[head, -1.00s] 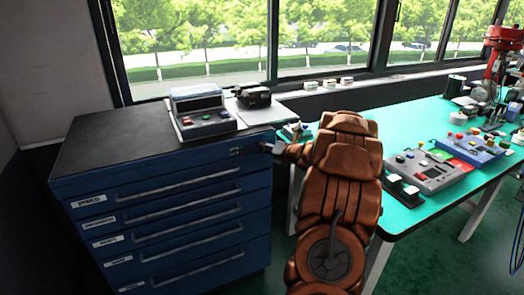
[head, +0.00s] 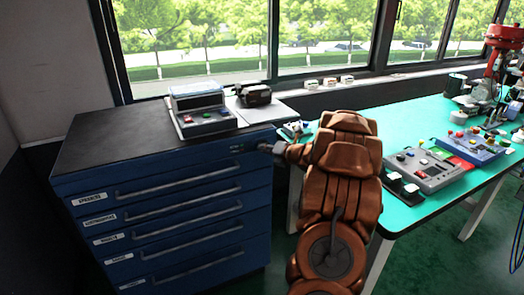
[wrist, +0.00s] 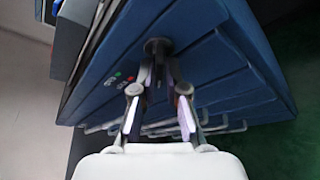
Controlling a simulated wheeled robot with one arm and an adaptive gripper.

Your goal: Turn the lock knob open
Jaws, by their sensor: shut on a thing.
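The lock knob (wrist: 158,46) is a dark round knob on the upper part of the blue drawer cabinet (head: 160,215). In the wrist view my gripper (wrist: 161,75) is shut on the knob, with one finger on each side of it. In the head view my gripper (head: 272,148) meets the cabinet's front near its top right corner, and the knob is hidden there.
A grey device with buttons (head: 203,115) and a black device (head: 255,94) stand on the cabinet top. Drawer handles (head: 185,205) stick out from the front below. A green workbench (head: 425,120) with control boxes stands on the right, close to my arm.

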